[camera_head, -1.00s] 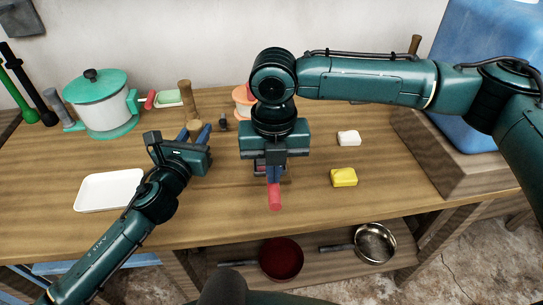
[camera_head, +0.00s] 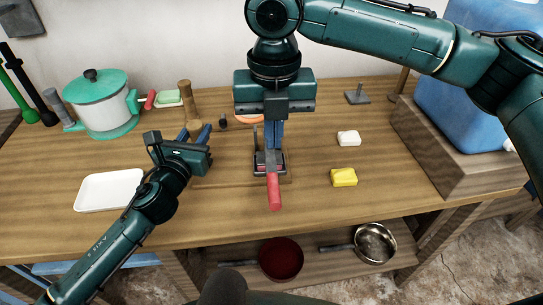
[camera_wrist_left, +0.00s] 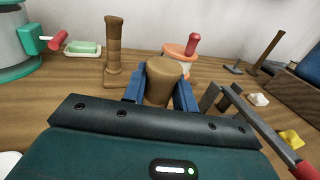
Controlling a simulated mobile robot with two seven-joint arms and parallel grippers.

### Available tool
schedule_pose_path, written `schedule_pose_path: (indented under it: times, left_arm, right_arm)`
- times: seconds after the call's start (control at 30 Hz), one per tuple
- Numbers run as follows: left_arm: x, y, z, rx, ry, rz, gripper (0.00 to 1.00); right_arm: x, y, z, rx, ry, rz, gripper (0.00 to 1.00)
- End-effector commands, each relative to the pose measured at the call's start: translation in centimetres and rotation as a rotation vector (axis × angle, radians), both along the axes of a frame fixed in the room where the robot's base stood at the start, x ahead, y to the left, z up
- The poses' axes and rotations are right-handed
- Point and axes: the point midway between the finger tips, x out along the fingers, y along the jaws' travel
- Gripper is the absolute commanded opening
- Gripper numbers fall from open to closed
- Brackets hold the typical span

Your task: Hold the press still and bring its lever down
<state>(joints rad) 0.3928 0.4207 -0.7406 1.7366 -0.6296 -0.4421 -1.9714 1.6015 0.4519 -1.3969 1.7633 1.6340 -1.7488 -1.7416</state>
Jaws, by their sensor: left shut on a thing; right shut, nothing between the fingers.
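The press (camera_head: 259,168) stands on a wooden board near the table's front edge. Its lever, with a red handle (camera_head: 273,192), points to the front; the handle also shows at the lower right of the left wrist view (camera_wrist_left: 306,170). My left gripper (camera_head: 199,132) is low, left of the press. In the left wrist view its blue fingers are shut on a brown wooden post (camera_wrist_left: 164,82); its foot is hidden. My right gripper (camera_head: 272,145) is shut and empty, pointing down above the press, behind the red handle. Whether its fingertips touch the lever cannot be told.
A yellow sponge (camera_head: 344,177) and a white block (camera_head: 348,138) lie to the right. A white tray (camera_head: 108,190) and a green-lidded pot (camera_head: 104,112) are left. A wooden mill (camera_head: 187,102) stands behind my left gripper. A blue container (camera_head: 478,75) stands at the right.

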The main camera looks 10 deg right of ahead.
Motion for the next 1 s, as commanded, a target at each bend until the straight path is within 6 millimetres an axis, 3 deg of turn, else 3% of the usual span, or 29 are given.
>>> schedule_pose_path:
  times: [0.27,0.3,0.57,0.87,1.0]
  left_arm:
    - [0.0,0.0,0.0,0.0,0.0,0.001,0.0]
    - [0.0,0.0,0.0,0.0,0.0,0.001,0.31]
    - [0.0,0.0,0.0,0.0,0.0,0.001,0.52]
    - [-0.3,0.1,0.0,0.0,0.0,0.0,0.53]
    - [-1.9,0.7,-0.1,0.002,0.002,-0.001,0.53]
  right_arm:
    - [0.0,0.0,0.2,0.0,0.0,0.0,0.0]
    - [0.0,0.0,0.2,0.0,0.001,0.0,0.0]
    - [0.0,0.0,0.2,0.0,0.001,0.0,0.0]
    - [0.0,0.0,0.2,0.0,0.001,0.0,0.0]
    - [0.0,0.0,0.2,0.0,0.001,0.0,0.0]
